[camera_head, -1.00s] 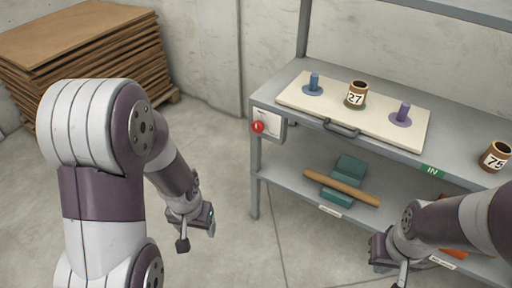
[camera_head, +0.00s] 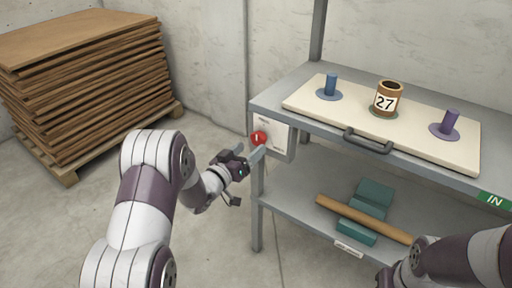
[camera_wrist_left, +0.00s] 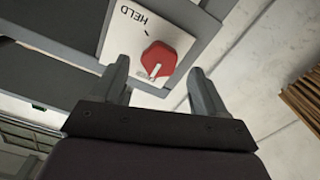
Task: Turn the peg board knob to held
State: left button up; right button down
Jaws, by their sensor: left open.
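The red knob (camera_head: 258,138) sits on a pale panel (camera_head: 271,134) at the left end of the shelf unit. In the left wrist view the knob (camera_wrist_left: 158,60) has a white pointer mark toward the bottom of the picture, away from the word HELD on the panel (camera_wrist_left: 122,38). My left gripper (camera_head: 247,154) is open just in front of the knob; in the wrist view its fingers (camera_wrist_left: 158,68) appear either side of it, without clear contact. My right gripper is mostly cut off at the bottom edge, its fingers unclear.
A handle (camera_head: 367,141) sticks out in front. Stacked brown sheets (camera_head: 90,85) stand left; floor between is clear.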

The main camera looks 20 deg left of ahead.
aim_at(257, 142)
pick_arm(q)
jog(key=x, duration=0.4)
jog(key=shift+w+b, duration=0.15)
jog(key=shift+b, duration=0.2)
jog(key=c, duration=1.1)
jog(key=shift+o, duration=0.2)
